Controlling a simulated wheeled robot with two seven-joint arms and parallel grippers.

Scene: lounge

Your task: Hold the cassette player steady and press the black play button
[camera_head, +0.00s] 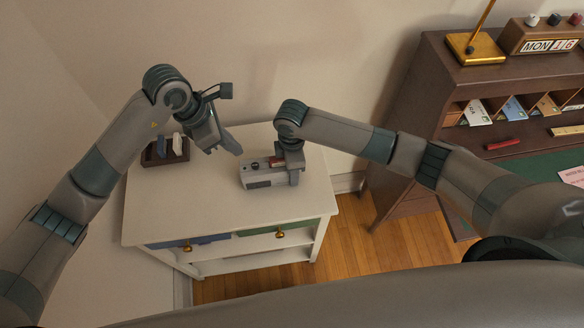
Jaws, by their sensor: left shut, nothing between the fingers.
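The cassette player (262,180), a small grey box with a reddish part on top, lies on the white cabinet top (215,205). My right gripper (291,172) is over its right end, with one finger down against the near side; the far finger is mostly hidden. It appears shut on the player. Small dark spots show on the player's top left part, but I cannot tell which is the black play button. My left gripper (236,149) is shut and empty, raised above the cabinet top to the upper left of the player, apart from it.
A dark holder (165,151) with several upright items stands at the cabinet's back left. A brown desk (440,75) with letter slots, a brass lamp base (474,49) and a date block (545,45) is at right. The cabinet top's front left is clear.

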